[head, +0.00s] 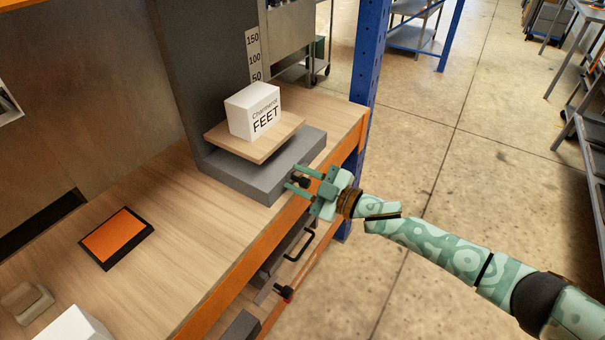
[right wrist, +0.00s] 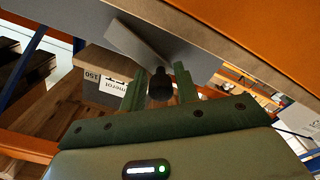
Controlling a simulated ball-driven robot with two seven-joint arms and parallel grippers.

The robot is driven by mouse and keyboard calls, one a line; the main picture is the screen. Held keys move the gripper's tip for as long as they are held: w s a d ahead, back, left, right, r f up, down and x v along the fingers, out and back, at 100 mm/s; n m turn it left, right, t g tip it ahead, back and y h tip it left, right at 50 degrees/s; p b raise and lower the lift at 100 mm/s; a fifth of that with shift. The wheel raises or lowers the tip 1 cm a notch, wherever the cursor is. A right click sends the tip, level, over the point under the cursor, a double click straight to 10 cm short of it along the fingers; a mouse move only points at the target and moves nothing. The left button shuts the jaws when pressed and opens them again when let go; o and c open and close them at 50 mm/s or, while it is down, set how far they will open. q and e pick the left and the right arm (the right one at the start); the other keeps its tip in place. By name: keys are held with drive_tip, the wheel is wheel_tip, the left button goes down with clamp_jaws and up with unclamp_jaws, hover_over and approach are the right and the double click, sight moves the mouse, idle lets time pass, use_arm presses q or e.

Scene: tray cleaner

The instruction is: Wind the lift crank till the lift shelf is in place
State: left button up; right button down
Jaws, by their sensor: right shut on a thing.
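The lift has a grey base (head: 240,182) and a tall dark grey column (head: 205,70). Its wooden lift shelf (head: 222,141) sits low, just above the base, and carries a white box (head: 252,112) lettered "FEET". A scale strip (head: 254,55) marked 150, 100 and 50 stands behind the box. My right gripper (head: 295,182) is at the base's front right, shut on the black knob of the lift crank (head: 303,181). In the right wrist view the knob (right wrist: 160,85) lies between the fingers (right wrist: 160,88), below a grey crank arm (right wrist: 140,45). My left gripper is out of view.
An orange pad with a dark frame (head: 116,238) lies on the wooden bench (head: 180,200). A white box (head: 75,326) stands at the lower left. A blue post (head: 366,80) rises behind the bench end. A black handle (head: 301,246) sticks out below the orange bench edge.

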drive_tip(key=shift+s+f+n, duration=0.3)
drive_tip(key=shift+f+n, duration=0.5)
drive_tip(key=shift+f, duration=0.1)
